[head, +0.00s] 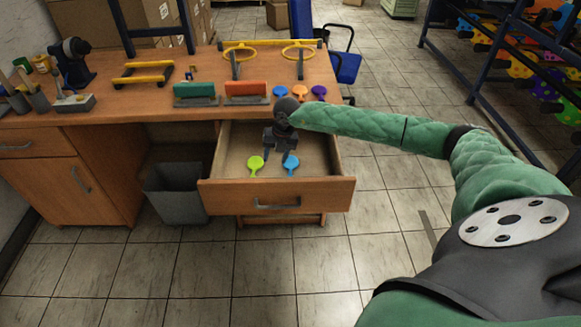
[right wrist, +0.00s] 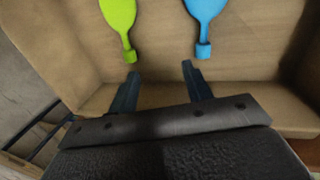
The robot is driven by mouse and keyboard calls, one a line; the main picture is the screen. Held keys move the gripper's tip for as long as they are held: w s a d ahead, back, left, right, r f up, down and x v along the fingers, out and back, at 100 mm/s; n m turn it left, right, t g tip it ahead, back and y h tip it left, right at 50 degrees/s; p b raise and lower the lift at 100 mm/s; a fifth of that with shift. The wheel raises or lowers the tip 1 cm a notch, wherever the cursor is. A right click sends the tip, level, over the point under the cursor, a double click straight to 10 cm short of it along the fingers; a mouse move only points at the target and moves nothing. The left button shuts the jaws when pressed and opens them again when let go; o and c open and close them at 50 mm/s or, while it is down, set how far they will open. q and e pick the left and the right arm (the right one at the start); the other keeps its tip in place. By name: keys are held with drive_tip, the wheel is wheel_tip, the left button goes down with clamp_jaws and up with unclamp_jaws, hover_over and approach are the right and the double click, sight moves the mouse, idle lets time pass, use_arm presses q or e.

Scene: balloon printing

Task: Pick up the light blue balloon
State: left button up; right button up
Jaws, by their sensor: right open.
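The light blue balloon (head: 291,162) lies flat in the open drawer (head: 236,184), to the right of a yellow-green balloon (head: 256,164). My right gripper (head: 279,154) is over the drawer, open and empty, with its fingers pointing down near the two balloons. In the right wrist view, the light blue balloon (right wrist: 205,15) is at the top with its neck pointing toward my right gripper (right wrist: 160,85). Its neck end is just beyond the right-hand finger, and I see no grip on it. The yellow-green balloon (right wrist: 119,15) is beyond the left-hand finger. My left gripper is not in view.
A grey bin (head: 178,193) stands left of the drawer. The drawer's front and side walls surround the gripper.

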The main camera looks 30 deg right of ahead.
drive_tip(key=m+g+h, duration=0.1)
drive_tip(key=h, duration=0.1)
hover_over(291, 174)
drive_tip(key=shift+w+a+f, duration=0.2)
drive_tip(key=shift+w+f, duration=0.05)
drive_tip(key=shift+f, duration=0.4)
drive_tip(key=shift+s+f, duration=0.1)
drive_tip(key=shift+f, duration=0.4)
drive_tip(key=shift+f+p, duration=0.5)
drive_tip(key=shift+f, duration=0.5)
drive_tip(key=f, duration=0.1)
drive_tip(key=f+p, duration=0.2)
drive_tip(key=shift+s+a+f, duration=0.1)
drive_tip(key=shift+s+f, duration=0.25)
drive_tip(key=shift+f, duration=0.55)
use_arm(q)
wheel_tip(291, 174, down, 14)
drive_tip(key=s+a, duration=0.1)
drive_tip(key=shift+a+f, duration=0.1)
use_arm(e)
drive_tip(key=c, duration=0.9)
